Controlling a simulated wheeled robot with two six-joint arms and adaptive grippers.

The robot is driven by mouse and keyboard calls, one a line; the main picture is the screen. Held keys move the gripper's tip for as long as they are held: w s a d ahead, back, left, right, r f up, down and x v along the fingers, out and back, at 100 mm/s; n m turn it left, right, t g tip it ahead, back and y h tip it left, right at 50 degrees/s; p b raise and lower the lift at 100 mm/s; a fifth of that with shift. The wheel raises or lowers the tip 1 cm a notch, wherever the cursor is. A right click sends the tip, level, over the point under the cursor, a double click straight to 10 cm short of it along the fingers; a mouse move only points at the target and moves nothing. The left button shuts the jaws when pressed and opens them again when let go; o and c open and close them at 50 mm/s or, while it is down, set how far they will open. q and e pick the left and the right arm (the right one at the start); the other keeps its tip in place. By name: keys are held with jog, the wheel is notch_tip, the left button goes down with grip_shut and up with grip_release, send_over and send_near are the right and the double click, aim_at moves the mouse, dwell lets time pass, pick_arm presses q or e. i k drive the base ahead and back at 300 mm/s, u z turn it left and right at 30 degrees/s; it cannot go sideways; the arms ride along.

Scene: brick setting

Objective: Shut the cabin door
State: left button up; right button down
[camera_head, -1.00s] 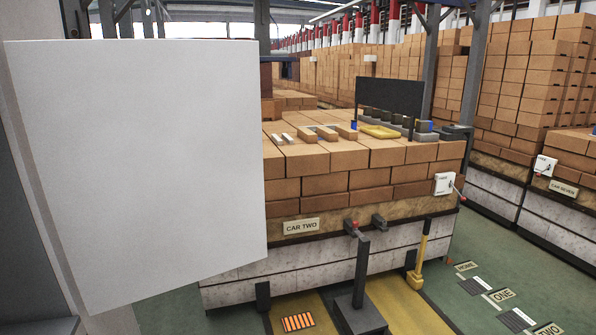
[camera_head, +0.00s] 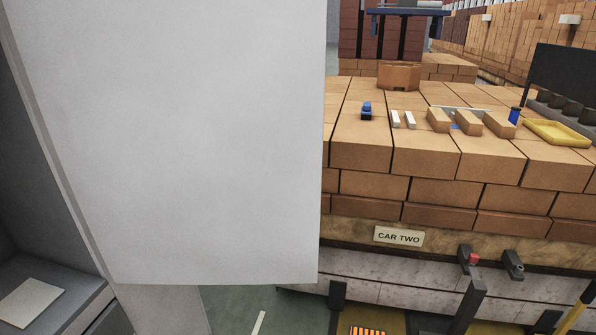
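A large flat white panel (camera_head: 180,140), which looks like the cabin door, fills the left half of the head view. It stands upright and out from a grey frame at the left edge, so it appears open. It hides what lies behind it. Neither of my grippers shows in the view.
A brick-loaded car labelled CAR TWO (camera_head: 398,236) stands to the right of the panel. On its bricks lie small blocks, a blue item (camera_head: 367,110) and a yellow tray (camera_head: 557,132). A grey ledge (camera_head: 60,290) is at lower left. Some green floor (camera_head: 240,308) shows below.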

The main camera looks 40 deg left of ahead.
aim_at(186, 136)
jog(key=u, duration=1)
jog(key=i, duration=1)
jog(key=u, duration=0.95)
